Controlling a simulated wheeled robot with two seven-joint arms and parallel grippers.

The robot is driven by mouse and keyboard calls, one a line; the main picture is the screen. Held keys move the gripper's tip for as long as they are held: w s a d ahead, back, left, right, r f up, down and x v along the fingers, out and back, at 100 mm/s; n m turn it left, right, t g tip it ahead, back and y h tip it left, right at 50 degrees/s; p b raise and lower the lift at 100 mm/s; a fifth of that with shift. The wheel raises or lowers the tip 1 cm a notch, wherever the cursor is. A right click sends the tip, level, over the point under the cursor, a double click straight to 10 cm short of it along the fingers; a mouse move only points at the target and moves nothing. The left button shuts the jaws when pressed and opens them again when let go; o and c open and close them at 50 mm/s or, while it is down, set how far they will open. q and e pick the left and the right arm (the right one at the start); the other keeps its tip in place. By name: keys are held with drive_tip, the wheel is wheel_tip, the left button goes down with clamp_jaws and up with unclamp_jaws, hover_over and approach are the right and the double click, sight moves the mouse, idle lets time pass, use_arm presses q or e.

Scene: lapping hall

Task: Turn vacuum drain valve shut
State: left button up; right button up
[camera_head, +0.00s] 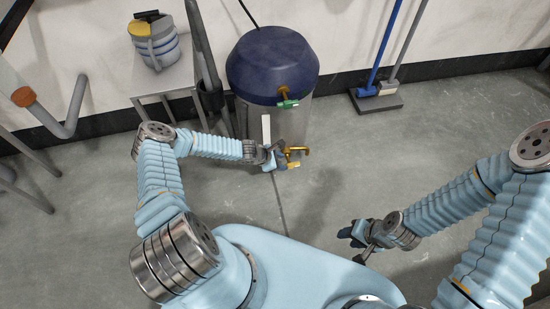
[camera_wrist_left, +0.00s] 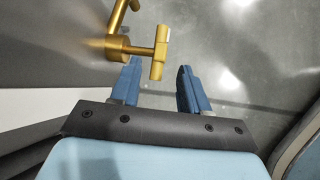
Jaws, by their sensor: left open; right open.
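The vacuum is a grey drum (camera_head: 303,120) with a dark blue lid (camera_head: 272,65), standing on the floor. A brass drain valve (camera_head: 298,151) sticks out low on its front. In the left wrist view the valve's brass T-shaped handle (camera_wrist_left: 160,52) shows with its pipe to the left. My left gripper (camera_head: 284,161) is at the valve, open. Its two blue fingers (camera_wrist_left: 160,80) lie either side of the handle's near end in the picture; I cannot tell whether they touch it. My right gripper (camera_head: 352,241) is open and empty above the floor, away from the vacuum.
A second brass fitting with a green handle (camera_head: 288,103) sits higher on the vacuum. A small table (camera_head: 170,78) with a container (camera_head: 155,42) stands left of it. A blue-handled broom and dustpan (camera_head: 376,98) stand by the wall. Floor to the right is clear.

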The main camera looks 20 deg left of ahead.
use_arm(q)
drive_tip(key=v, duration=0.4)
drive_tip(key=shift+s+a+r, duration=0.15)
drive_tip(key=shift+r, duration=0.15)
drive_tip(key=s+d+r+m+g, duration=0.3)
drive_tip(key=s+d+m, duration=0.5)
drive_tip(key=d+m, duration=0.1)
drive_tip(key=s+d+r+m+g, duration=0.1)
drive_tip(key=s+r+m, duration=0.2)
drive_tip(key=s+m, duration=0.3)
drive_tip(key=s+d+r+m+g+y, duration=0.1)
drive_tip(key=s+r+m, duration=0.3)
drive_tip(key=s+m, duration=0.3)
drive_tip(key=shift+s+d, duration=0.35)
drive_tip(key=shift+s, duration=0.35)
drive_tip(key=shift+r, duration=0.15)
